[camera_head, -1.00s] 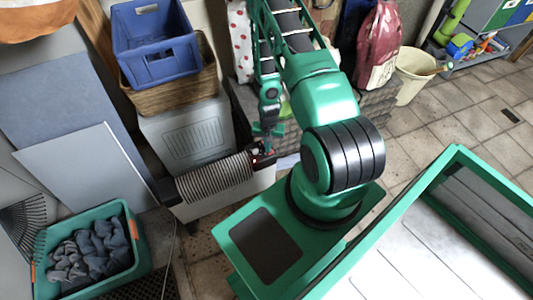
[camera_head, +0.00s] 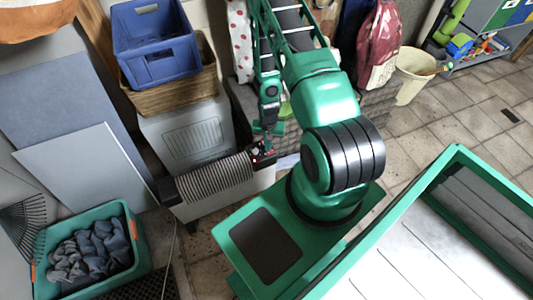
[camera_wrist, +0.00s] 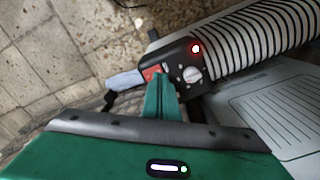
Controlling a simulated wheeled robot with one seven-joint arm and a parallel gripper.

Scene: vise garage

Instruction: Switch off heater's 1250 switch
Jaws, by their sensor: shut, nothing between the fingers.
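The heater (camera_head: 215,178) is a ribbed white unit with black ends, standing on a white box in the head view. In the wrist view its ribbed body (camera_wrist: 262,35) runs to the upper right. Its black control panel (camera_wrist: 178,62) carries a lit red light (camera_wrist: 195,48), a white round knob (camera_wrist: 192,75) and a red switch (camera_wrist: 152,72). Which rating the switch bears is not readable. My gripper (camera_wrist: 160,82) is shut and empty, its fingertips at the lower edge of the red switch; contact cannot be told. In the head view my gripper (camera_head: 267,147) is above the heater's right end.
A blue crate (camera_head: 158,55) sits in a wicker basket (camera_head: 172,96) behind the heater. A green bin (camera_head: 132,262) with grey cloth stands at the lower left. A cream bucket (camera_head: 412,78) and a red backpack (camera_head: 380,45) are to the right. Tiled floor is open at right.

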